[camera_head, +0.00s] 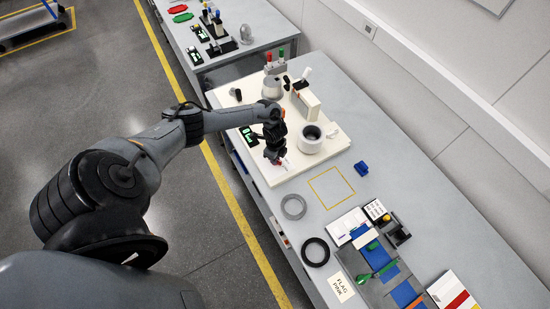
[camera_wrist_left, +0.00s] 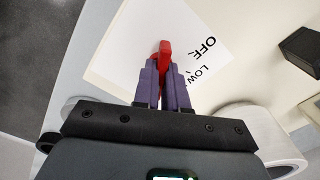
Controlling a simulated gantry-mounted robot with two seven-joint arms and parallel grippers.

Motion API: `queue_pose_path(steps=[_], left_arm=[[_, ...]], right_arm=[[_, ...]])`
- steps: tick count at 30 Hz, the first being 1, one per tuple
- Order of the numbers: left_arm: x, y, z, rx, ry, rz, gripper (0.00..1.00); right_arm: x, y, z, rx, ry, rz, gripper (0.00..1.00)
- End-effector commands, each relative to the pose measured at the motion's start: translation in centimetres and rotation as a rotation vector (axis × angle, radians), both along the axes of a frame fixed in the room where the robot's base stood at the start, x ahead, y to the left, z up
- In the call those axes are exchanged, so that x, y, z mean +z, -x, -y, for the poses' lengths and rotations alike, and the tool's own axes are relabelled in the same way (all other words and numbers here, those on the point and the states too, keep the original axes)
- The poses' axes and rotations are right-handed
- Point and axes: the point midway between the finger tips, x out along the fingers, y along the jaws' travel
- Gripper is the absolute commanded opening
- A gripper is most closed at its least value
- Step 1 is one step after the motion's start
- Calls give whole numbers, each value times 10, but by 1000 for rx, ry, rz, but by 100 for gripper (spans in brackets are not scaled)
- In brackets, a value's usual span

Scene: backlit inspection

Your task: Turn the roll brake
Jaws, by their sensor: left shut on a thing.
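The roll brake appears to be the small red handle (camera_wrist_left: 164,52) in the left wrist view. It stands over a white label (camera_wrist_left: 195,45) whose readable words are "OFF" and "LOW". My left gripper (camera_wrist_left: 160,82) is shut on the red handle, with a purple finger on each side of it. In the head view my left gripper (camera_head: 277,158) is at the near part of the cream machine base (camera_head: 300,173). Only a bit of red shows below it there, and my wrist hides most of the handle. My right gripper is not in view.
A white cylinder with a dark opening (camera_head: 311,138) stands just right of my left gripper. A grey ring (camera_head: 293,207), a black ring (camera_head: 315,252) and a blue block (camera_head: 361,168) lie on the grey table, around an empty yellow-outlined square (camera_head: 331,188).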

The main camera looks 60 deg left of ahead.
Motion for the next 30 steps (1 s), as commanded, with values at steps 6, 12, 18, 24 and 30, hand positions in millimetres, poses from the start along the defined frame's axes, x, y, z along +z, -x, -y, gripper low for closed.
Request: queue_pose_path(steps=[6, 12, 18, 24, 30], left_arm=[[-1, 0, 0, -2, -1, 0, 0], [-1, 0, 0, -2, -1, 0, 35], [0, 0, 0, -1, 0, 0, 37], [4, 0, 0, -1, 0, 1, 37], [29, 0, -1, -3, -1, 2, 37]], right_arm=[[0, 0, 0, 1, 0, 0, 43], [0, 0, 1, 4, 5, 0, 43], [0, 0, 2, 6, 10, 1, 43], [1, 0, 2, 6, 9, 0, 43], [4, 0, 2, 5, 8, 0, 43]])
